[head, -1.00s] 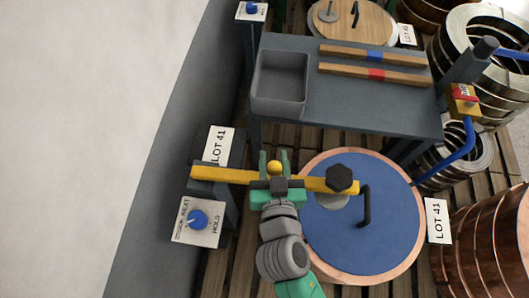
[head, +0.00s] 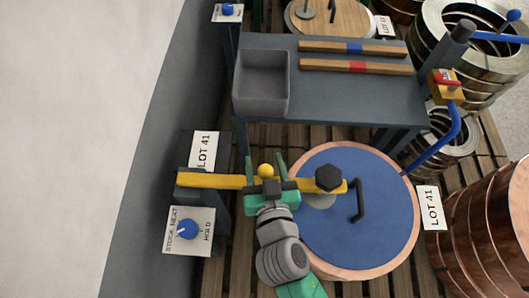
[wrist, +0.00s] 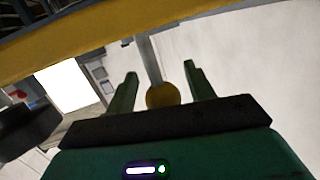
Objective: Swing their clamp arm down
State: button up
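The yellow clamp arm (head: 215,180) is a bar running from a dark post at left to a black hex knob (head: 329,177) at right. The knob and the grey pad (head: 320,201) under it are over the blue-topped round coil (head: 335,245). I cannot tell whether the pad touches the blue top. A yellow ball (head: 266,170) on the bar also shows in the wrist view (wrist: 163,95) on a grey stem. My gripper (head: 265,160) is at the bar, its green fingers on either side of the ball with gaps. It is open (wrist: 161,75) and holds nothing.
A grey table (head: 370,105) with a bin (head: 288,85) and two wooden bars is behind. Copper coils (head: 485,235) stand at right.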

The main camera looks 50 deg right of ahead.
jog(key=shift+r, duration=0.1)
jog(key=v, duration=0.7)
jog(key=shift+s+a+p, duration=0.25)
jog(key=shift+a+p, duration=0.05)
jog(key=shift+p, duration=0.05)
